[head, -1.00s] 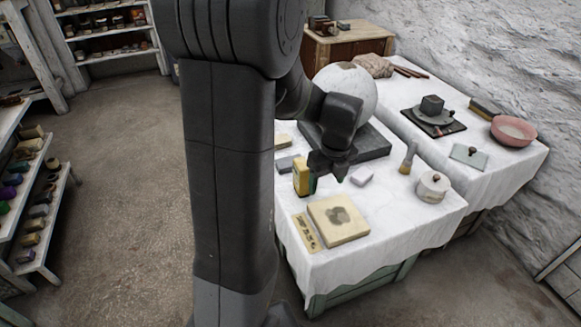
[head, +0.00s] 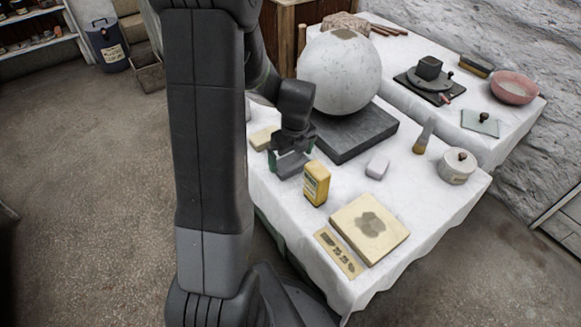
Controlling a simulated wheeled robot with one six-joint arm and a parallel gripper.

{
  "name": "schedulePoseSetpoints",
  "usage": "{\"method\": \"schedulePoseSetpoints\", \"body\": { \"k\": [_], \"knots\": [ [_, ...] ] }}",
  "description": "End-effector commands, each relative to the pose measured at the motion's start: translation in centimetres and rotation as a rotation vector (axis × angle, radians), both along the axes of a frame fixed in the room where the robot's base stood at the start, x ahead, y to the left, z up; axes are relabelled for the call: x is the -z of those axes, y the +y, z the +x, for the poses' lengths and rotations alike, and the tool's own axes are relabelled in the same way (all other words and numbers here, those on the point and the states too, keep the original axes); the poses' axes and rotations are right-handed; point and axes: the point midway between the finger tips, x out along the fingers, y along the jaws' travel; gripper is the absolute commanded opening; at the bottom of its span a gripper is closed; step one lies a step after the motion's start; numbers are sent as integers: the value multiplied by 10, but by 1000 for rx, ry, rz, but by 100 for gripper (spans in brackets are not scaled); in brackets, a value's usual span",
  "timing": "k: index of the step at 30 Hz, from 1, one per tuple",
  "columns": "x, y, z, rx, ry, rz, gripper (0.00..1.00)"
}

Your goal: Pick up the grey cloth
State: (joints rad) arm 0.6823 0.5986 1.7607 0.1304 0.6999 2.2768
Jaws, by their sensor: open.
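The grey cloth (head: 289,168) looks like a small, flat, folded piece lying on the white-covered table, left of the yellow box. My gripper (head: 291,158) is open and points down over the cloth, with its fingers spread towards the cloth's left and right sides. It holds nothing. The gripper hides part of the cloth, and I cannot tell whether the fingers touch it.
The yellow box (head: 316,183) stands close to the right of my gripper. A cream block (head: 263,138) lies behind left. A large plaster sphere (head: 340,72) rests on a dark slab (head: 357,136) behind. A pale block (head: 377,167) and stained cream board (head: 369,228) lie to the right.

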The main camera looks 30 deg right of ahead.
Motion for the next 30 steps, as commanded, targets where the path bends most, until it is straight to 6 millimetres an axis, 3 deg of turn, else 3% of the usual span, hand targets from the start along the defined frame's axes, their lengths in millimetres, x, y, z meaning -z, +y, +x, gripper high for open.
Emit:
{"method": "schedulePoseSetpoints", "body": {
  "k": [3, 9, 10, 15, 22, 26, 30],
  "knots": [
    [15, 0, 1, 0, 0, 0, 100],
    [14, 0, 2, 1, 0, 0, 100],
    [14, 0, 2, 1, 0, 0, 98],
    [14, 0, 1, 1, 0, 0, 68],
    [13, 0, 2, 1, -1, -1, 68],
    [1, 0, 2, 0, -2, -3, 68],
    [-27, 0, 2, 0, -3, -3, 67]
  ]
}}
